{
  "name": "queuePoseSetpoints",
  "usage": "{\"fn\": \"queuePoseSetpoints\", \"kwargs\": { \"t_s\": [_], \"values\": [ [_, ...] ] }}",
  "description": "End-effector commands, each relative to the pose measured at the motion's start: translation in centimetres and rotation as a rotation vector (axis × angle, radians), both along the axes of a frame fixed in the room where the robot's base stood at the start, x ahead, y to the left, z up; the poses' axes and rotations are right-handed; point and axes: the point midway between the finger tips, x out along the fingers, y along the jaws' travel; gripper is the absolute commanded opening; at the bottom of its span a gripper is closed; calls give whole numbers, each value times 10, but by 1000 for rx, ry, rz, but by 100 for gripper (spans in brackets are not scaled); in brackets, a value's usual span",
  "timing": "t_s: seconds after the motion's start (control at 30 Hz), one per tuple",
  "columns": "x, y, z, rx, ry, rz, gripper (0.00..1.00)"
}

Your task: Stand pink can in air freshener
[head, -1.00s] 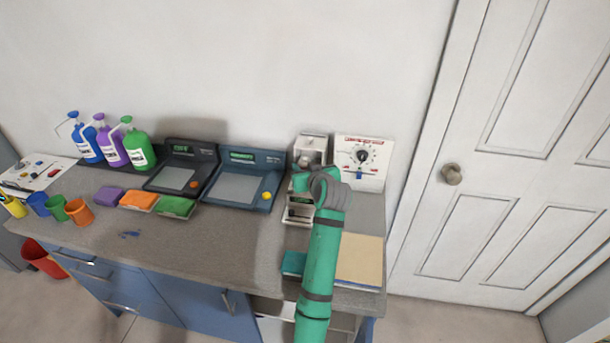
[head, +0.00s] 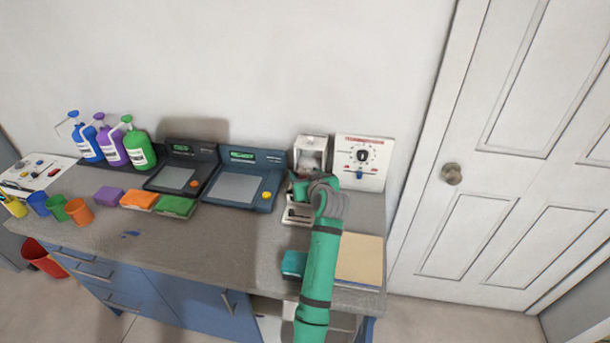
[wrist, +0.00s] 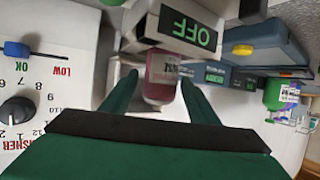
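The air freshener (head: 311,142) is a white housing with an open front, standing against the wall at the back right of the counter. The wrist view shows its base with a green OFF display (wrist: 188,32), seen upside down. The pink can (wrist: 161,80) stands inside the housing, roughly upright; its lower end meets the base, but the exact seating is hard to see. It shows faintly in the head view. My gripper (wrist: 159,78) is open, its green fingers apart on either side of the can, with a visible gap at the tips. My arm hides part of the freshener's base.
A white dial panel (head: 362,162) stands just right of the freshener. A blue scale (head: 236,188) with a yellow button is to its left. A tan board (head: 360,260) and a teal block (head: 293,264) lie in front, near my arm.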

Motion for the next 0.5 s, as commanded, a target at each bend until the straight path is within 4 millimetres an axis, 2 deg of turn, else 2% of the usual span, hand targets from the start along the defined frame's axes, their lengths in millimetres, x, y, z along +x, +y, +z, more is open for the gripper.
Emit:
{"fn": "queuePoseSetpoints", "kwargs": {
  "t_s": [0.27, 0.5],
  "values": [
    [-5, -2, 5, 0, 0, 0, 55],
    [-41, -12, 21, -1, -2, -1, 55]
  ]
}}
